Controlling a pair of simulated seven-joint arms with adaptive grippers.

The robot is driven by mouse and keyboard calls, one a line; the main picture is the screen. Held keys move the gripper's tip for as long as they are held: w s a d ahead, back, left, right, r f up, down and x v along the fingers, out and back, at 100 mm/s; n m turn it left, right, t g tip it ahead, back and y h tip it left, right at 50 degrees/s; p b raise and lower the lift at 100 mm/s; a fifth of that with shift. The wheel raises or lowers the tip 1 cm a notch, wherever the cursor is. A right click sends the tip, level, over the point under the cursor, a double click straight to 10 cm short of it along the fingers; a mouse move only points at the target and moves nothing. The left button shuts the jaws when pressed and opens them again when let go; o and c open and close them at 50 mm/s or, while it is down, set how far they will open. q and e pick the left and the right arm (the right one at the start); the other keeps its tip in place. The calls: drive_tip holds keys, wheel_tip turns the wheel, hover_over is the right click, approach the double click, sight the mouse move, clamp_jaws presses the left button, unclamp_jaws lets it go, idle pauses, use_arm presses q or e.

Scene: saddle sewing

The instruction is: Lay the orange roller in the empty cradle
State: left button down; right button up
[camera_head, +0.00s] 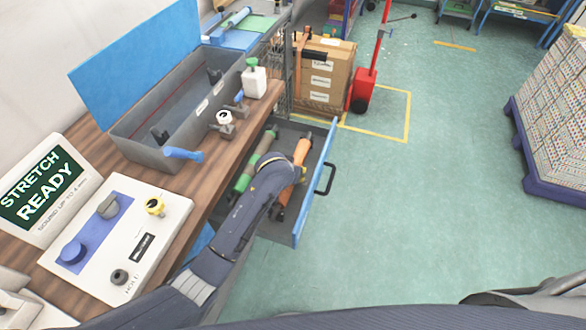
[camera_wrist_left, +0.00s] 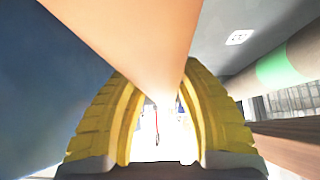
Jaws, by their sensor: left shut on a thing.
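The orange roller (camera_head: 302,150) lies lengthwise in the open drawer (camera_head: 312,204), beside a roller with green bands (camera_head: 246,176). My left arm reaches over the drawer and covers the middle of the orange roller. In the left wrist view, the yellow fingers of my left gripper (camera_wrist_left: 160,112) are shut on the orange roller (camera_wrist_left: 130,28). The green-banded roller also shows there at the right (camera_wrist_left: 275,68). On the bench, a long grey open box (camera_head: 150,160) holds dark brackets (camera_head: 214,76) near its ends, with no roller on them. My right gripper is out of view.
A blue lid (camera_head: 135,50) stands open behind the box. A white bottle (camera_head: 254,82), a small clamp-like fitting (camera_head: 225,121) and a white control panel (camera_head: 117,235) are on the wooden bench. The drawer's blue front (camera_head: 318,185) borders open floor.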

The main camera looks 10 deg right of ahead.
use_arm(q)
drive_tip(key=c, duration=0.9)
unclamp_jaws()
drive_tip(key=shift+c, duration=0.2)
drive_tip(key=shift+r, duration=0.1)
drive_tip(key=v, duration=1.2)
